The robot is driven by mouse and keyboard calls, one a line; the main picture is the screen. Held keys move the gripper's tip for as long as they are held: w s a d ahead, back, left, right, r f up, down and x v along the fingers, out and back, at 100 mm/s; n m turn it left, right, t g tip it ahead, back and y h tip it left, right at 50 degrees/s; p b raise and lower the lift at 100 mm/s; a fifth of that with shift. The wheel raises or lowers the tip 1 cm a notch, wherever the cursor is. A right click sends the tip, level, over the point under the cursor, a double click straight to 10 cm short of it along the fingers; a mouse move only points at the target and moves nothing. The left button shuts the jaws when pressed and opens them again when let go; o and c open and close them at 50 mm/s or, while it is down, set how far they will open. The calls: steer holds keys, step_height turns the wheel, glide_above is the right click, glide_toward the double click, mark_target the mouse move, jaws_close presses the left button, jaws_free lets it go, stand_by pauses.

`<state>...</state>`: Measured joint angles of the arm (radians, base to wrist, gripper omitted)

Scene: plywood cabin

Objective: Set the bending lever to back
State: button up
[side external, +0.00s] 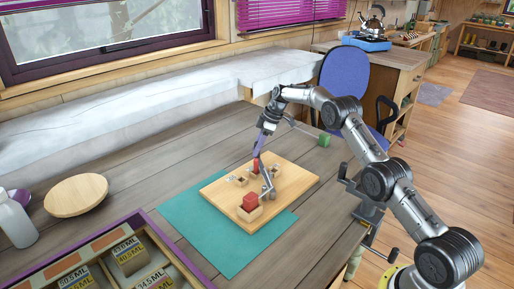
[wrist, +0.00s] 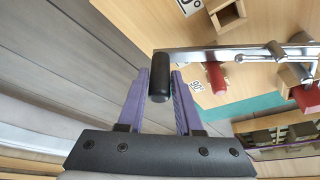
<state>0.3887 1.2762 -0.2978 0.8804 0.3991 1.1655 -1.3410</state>
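The bending lever (wrist: 215,54) is a silver bar that crosses the upper right of the wrist view and ends in a black handle (wrist: 161,77). In the side view the lever (side external: 268,182) stands over a pale wooden board (side external: 295,181), its upper end near my gripper. My gripper (side external: 258,155) points down there. In the wrist view the purple fingers of my gripper (wrist: 161,75) lie on either side of the black handle, their tips very close to it. Whether they press on it or stand slightly apart is unclear.
A red block (side external: 250,202) sits in a wooden holder at the board's near side; a red peg (wrist: 214,77) shows near the lever. A teal mat (side external: 190,219) lies under the board. A purple-edged tray (side external: 174,246), round wooden disc (side external: 76,195) and white bottle (side external: 14,222) stand left.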

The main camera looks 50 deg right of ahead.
jaws_close()
stand_by(1.1)
